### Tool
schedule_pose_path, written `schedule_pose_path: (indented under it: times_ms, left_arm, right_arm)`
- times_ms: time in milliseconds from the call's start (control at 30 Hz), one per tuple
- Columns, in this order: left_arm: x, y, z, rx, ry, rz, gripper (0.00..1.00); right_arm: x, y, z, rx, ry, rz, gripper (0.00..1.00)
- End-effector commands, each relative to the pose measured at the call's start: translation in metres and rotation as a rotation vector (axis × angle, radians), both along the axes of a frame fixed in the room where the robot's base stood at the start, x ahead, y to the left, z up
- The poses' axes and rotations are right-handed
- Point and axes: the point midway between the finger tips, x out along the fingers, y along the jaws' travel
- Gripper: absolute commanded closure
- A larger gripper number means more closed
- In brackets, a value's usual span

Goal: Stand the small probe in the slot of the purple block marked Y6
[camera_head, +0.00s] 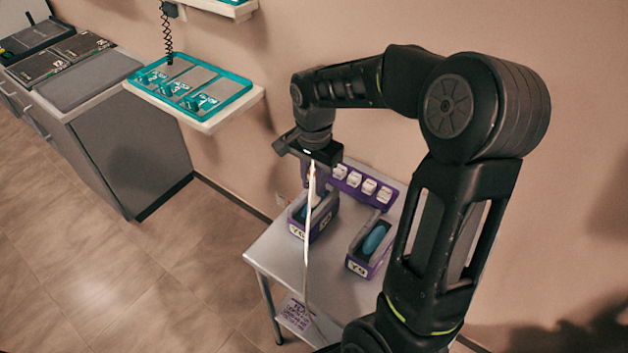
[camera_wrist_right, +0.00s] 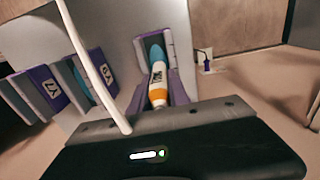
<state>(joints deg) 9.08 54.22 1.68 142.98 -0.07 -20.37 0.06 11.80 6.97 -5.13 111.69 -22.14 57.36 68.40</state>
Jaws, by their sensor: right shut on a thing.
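My right gripper (camera_head: 315,158) points down above the small grey table. It is shut on the small probe (camera_wrist_right: 158,88), which shows a white body, an orange band and a blue end in the right wrist view. The probe is mostly hidden in the head view. A pale cable (camera_head: 308,240) hangs down from the gripper. A purple block (camera_head: 318,228) with a blue inside stands just below the gripper. Another purple block (camera_head: 366,263) stands to its right. Their labels are too small to read surely. My left gripper is out of view.
A purple rack (camera_head: 385,197) with several white pieces lies along the wall side of the table (camera_head: 270,256). A purple block marked Y7 (camera_wrist_right: 47,88) shows at the left of the wrist view. A wall shelf holds a teal tray (camera_head: 148,88).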

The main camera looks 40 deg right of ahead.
Motion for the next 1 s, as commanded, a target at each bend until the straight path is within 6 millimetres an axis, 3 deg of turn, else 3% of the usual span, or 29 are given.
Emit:
schedule_pose_path:
  times_ms: [633,667,933,1000]
  left_arm:
    - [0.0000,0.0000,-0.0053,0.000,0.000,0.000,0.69]
    - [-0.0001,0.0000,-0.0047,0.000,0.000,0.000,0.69]
    - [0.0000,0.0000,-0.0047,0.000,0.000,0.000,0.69]
    - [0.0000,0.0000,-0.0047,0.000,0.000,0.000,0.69]
  right_arm:
    - [0.0002,0.0002,-0.0068,0.000,0.000,0.000,1.00]
    - [0.0002,0.0001,-0.0063,0.000,-0.001,0.000,0.76]
    - [0.0001,0.0001,-0.0064,0.000,0.000,0.000,0.54]
    - [0.0000,0.0001,-0.0064,0.000,0.000,0.000,0.53]
